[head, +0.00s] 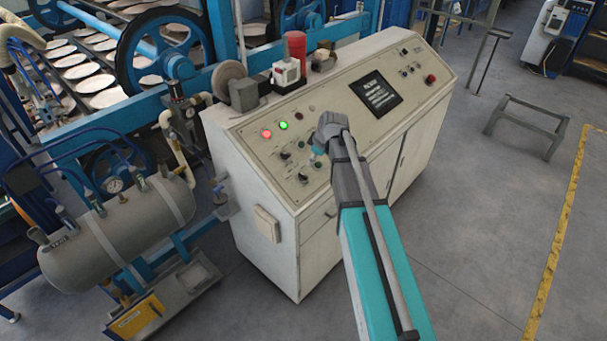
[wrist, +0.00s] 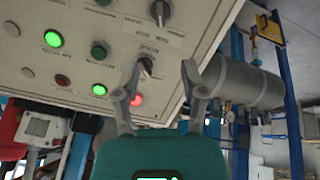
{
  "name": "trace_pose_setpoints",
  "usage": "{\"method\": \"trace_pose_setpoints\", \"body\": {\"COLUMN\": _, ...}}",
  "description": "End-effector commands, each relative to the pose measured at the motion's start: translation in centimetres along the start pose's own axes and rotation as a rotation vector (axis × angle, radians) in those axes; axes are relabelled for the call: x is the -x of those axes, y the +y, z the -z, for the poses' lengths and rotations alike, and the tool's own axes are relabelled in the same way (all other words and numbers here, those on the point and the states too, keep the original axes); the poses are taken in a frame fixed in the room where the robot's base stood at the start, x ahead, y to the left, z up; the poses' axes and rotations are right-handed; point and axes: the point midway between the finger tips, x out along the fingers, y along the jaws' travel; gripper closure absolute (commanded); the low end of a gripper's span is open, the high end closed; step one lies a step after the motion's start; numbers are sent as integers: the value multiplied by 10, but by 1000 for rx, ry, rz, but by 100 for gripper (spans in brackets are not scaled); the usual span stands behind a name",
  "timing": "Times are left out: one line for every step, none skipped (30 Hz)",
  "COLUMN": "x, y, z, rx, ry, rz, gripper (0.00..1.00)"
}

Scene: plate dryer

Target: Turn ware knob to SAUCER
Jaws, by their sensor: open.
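The wrist view shows two dark rotary knobs on the cream control panel. One knob (wrist: 147,66) is just ahead of the fingertips, closer to the left finger; the other knob (wrist: 160,12) is at the top edge. Their printed labels are too small and tilted to read, so I cannot tell which is the ware knob or where its pointer is set. My gripper (wrist: 163,68) is open and empty, its fingers spread near the closer knob; contact cannot be told. In the head view my gripper (head: 324,148) is over the panel's lower left controls and hides part of them.
The console (head: 335,217) also carries a dark screen (head: 376,93), a red lamp (head: 266,134) and a green lamp (head: 284,125). Green buttons (wrist: 99,51) sit beside the knobs. A grey tank (head: 120,235) stands left of the console.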

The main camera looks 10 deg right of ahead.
Motion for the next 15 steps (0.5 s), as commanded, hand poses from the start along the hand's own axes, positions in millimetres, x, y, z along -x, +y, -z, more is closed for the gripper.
{"method": "trace_pose_setpoints", "body": {"x": -1, "y": 0, "z": 0, "rx": 0, "ry": 0, "rz": 0, "gripper": 46}}
{"method": "trace_pose_setpoints", "body": {"x": -1, "y": 0, "z": 0, "rx": 0, "ry": 0, "rz": 0, "gripper": 46}}
{"method": "trace_pose_setpoints", "body": {"x": -2, "y": 0, "z": -1, "rx": -1, "ry": 0, "rz": 0, "gripper": 46}}
{"method": "trace_pose_setpoints", "body": {"x": -3, "y": 0, "z": -1, "rx": -1, "ry": 0, "rz": 0, "gripper": 46}}
{"method": "trace_pose_setpoints", "body": {"x": -4, "y": 0, "z": -1, "rx": -1, "ry": -1, "rz": 0, "gripper": 46}}
{"method": "trace_pose_setpoints", "body": {"x": -6, "y": 0, "z": -1, "rx": -1, "ry": -1, "rz": 0, "gripper": 46}}
{"method": "trace_pose_setpoints", "body": {"x": -8, "y": 0, "z": -1, "rx": -1, "ry": -1, "rz": 0, "gripper": 46}}
{"method": "trace_pose_setpoints", "body": {"x": -9, "y": 0, "z": -1, "rx": -1, "ry": -1, "rz": 0, "gripper": 46}}
{"method": "trace_pose_setpoints", "body": {"x": -12, "y": 0, "z": -1, "rx": -1, "ry": -1, "rz": 0, "gripper": 46}}
{"method": "trace_pose_setpoints", "body": {"x": -14, "y": 0, "z": -1, "rx": -1, "ry": -1, "rz": 0, "gripper": 46}}
{"method": "trace_pose_setpoints", "body": {"x": -16, "y": 0, "z": -2, "rx": -1, "ry": -1, "rz": 0, "gripper": 46}}
{"method": "trace_pose_setpoints", "body": {"x": -19, "y": 0, "z": -2, "rx": -1, "ry": -1, "rz": -1, "gripper": 46}}
{"method": "trace_pose_setpoints", "body": {"x": -21, "y": 0, "z": -2, "rx": -1, "ry": -1, "rz": -1, "gripper": 46}}
{"method": "trace_pose_setpoints", "body": {"x": -23, "y": 0, "z": -2, "rx": -1, "ry": -1, "rz": -1, "gripper": 46}}
{"method": "trace_pose_setpoints", "body": {"x": -27, "y": 0, "z": -2, "rx": -1, "ry": -1, "rz": -1, "gripper": 46}}
